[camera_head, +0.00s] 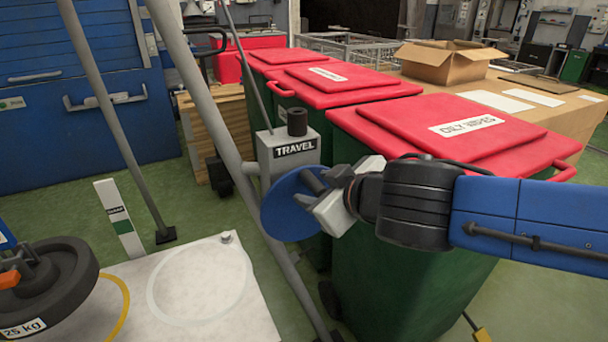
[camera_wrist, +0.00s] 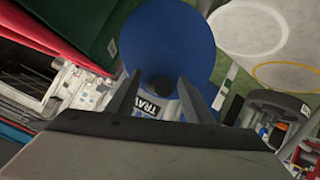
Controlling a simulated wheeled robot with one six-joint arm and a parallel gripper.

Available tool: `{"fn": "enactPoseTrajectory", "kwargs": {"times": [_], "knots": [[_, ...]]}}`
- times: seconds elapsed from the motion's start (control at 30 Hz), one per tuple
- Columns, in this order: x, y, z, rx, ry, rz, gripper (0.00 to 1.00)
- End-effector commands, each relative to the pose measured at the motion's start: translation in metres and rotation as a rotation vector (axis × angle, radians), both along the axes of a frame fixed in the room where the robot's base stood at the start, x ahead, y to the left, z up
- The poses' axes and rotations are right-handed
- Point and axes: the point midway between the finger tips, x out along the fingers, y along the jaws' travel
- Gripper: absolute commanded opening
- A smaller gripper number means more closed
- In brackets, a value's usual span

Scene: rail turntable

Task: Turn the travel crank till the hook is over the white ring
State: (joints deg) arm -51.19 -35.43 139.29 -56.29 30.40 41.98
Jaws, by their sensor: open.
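The travel crank is a blue disc (camera_head: 283,208) on a grey box labelled TRAVEL (camera_head: 290,150); the disc also shows in the wrist view (camera_wrist: 165,35). Its dark handle (camera_wrist: 162,88) stands between the fingers of my gripper (camera_wrist: 160,82). My gripper (camera_head: 322,190) is open around the handle; I cannot tell whether either finger touches it. The white ring (camera_head: 152,290) is marked on a pale board and shows in the wrist view (camera_wrist: 212,25). A dark 25 kg weight (camera_head: 70,280) is at the far left, left of the ring. An orange part (camera_head: 9,279) is beside it; the hook is not clearly visible.
A yellow ring (camera_head: 122,318) lies partly behind the weight. Grey slanted posts (camera_head: 195,85) rise near the TRAVEL box. Green bins with red lids (camera_head: 450,115) stand close behind and beneath my arm. A cardboard box (camera_head: 445,62) sits on a bench behind.

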Motion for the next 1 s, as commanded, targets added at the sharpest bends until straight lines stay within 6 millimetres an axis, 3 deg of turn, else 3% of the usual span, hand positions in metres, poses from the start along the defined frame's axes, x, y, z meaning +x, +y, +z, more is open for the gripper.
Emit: {"fn": "enactPoseTrajectory", "kwargs": {"times": [0.07,0.2,0.27,1.0], "knots": [[0.0,0.0,0.0,0.0,0.0,0.0,0.45],[0.0,0.0,0.0,0.0,0.0,0.0,0.11],[0.0,0.0,0.0,0.0,0.0,0.0,0.0],[-0.009,0.022,-0.004,-0.001,0.001,0.005,0.0]]}}
